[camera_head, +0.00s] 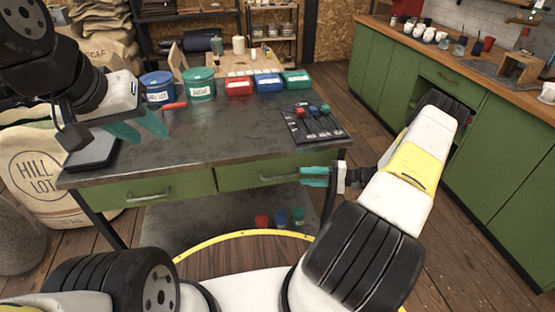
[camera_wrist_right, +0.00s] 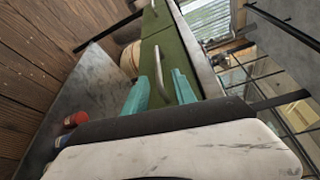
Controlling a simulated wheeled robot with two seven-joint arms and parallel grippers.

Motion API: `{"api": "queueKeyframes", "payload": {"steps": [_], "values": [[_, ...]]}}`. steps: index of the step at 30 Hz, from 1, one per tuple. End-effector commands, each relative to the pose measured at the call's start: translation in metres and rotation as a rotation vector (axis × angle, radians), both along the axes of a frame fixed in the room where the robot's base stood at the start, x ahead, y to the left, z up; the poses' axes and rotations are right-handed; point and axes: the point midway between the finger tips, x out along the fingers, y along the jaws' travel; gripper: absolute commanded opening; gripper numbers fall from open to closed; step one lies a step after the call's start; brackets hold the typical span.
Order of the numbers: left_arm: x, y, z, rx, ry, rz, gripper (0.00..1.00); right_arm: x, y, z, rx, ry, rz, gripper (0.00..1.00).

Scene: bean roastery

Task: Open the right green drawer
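The right green drawer (camera_head: 234,177) is shut in the front of the dark metal table, and its bar handle (camera_head: 280,178) faces me. My right gripper (camera_head: 314,176) is in front of the drawer at its right end, with its teal fingers pointing at the handle. In the right wrist view the handle (camera_wrist_right: 159,66) lies ahead, in line with the gap between the open fingers (camera_wrist_right: 159,90); I cannot tell if they touch it. The left green drawer (camera_head: 160,191) is also shut. My left gripper (camera_head: 140,128) hangs over the table's left part, teal fingers apart and empty.
Small coloured cups (camera_head: 280,219) stand on the lower shelf. A sack (camera_head: 38,172) stands left; green cabinets (camera_head: 450,95) line the right.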

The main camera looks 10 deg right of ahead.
Motion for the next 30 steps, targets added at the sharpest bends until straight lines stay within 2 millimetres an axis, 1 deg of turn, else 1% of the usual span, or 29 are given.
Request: {"api": "queueKeyframes", "payload": {"steps": [2, 5, 8, 15, 19, 24, 30], "values": [[0.000, 0.000, 0.000, 0.000, 0.000, 0.000, 0.36, 0.000, 0.000, -0.004, 0.010, -0.002, -0.010, 0.32], [0.000, 0.000, 0.000, 0.000, 0.000, 0.000, 0.36, 0.001, 0.003, -0.006, 0.014, -0.005, -0.015, 0.32], [0.000, 0.000, 0.000, 0.000, 0.000, 0.000, 0.36, 0.005, 0.013, -0.007, 0.015, -0.005, -0.015, 0.32], [0.000, 0.000, 0.000, 0.000, 0.000, 0.000, 0.36, 0.017, 0.051, -0.010, 0.015, -0.003, -0.013, 0.32], [0.000, 0.000, 0.000, 0.000, 0.000, 0.000, 0.36, 0.023, 0.064, -0.012, 0.013, -0.003, -0.014, 0.32], [0.000, 0.000, 0.000, 0.000, 0.000, 0.000, 0.36, 0.026, 0.072, -0.012, 0.013, -0.004, -0.015, 0.32], [0.000, 0.000, 0.000, 0.000, 0.000, 0.000, 0.36, 0.026, 0.072, -0.012, 0.013, -0.004, -0.015, 0.32]]}}
